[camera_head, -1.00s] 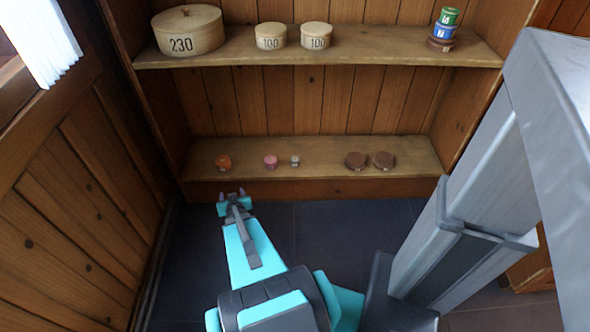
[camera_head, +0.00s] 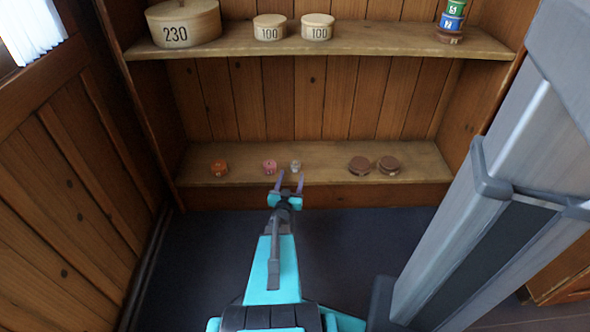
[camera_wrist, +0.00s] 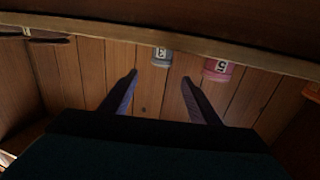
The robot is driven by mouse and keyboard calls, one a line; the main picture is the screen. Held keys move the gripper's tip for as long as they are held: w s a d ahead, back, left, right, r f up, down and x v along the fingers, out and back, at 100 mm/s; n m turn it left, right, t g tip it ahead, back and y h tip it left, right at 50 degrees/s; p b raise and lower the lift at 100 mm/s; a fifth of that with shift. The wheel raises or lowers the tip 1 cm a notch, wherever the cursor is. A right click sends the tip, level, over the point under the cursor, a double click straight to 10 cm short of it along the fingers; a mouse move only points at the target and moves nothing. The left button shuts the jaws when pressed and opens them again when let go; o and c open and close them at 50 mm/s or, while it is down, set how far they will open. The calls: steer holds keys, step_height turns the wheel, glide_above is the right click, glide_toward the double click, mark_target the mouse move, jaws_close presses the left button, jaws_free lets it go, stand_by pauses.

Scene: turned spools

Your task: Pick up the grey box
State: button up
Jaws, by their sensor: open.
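The small grey box (camera_head: 295,166), round like a short spool, stands on the lower shelf just right of a pink one.
A pink spool (camera_head: 270,167) stands close to the left of the grey box, and an orange one (camera_head: 219,168) farther left. Two brown spools (camera_head: 359,166) stand to the right. The upper shelf (camera_head: 350,43) overhangs at the back, holding round wooden boxes (camera_head: 184,24) and a coloured stack (camera_head: 452,20).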

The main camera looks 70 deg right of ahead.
mark_target(295, 164)
steer(key=d+b, duration=0.1)
steer(key=d, duration=0.2)
steer(key=w+d, duration=0.1)
steer(key=d, duration=0.3)
steer(key=shift+w+d+f+b, duration=0.1)
steer(key=shift+w+f+b, duration=0.1)
steer(key=shift+b, duration=0.2)
steer(key=shift+w+d+r, duration=0.1)
steer(key=shift+d+r, duration=0.05)
steer(key=shift+d, duration=0.5)
steer(key=shift+w+d+f+b, duration=0.15)
steer(key=shift+d+b, duration=0.2)
steer(key=shift+d, duration=0.25)
steer(key=shift+w+d+f+b, duration=0.1)
steer(key=shift+d+b, duration=0.3)
steer(key=shift+d, duration=0.2)
steer(key=shift+w+d+f+b, duration=0.15)
steer(key=shift+d+b, duration=0.2)
steer(key=shift+d, duration=0.25)
steer(key=shift+d+r, duration=0.15)
steer(key=shift+d, duration=0.6)
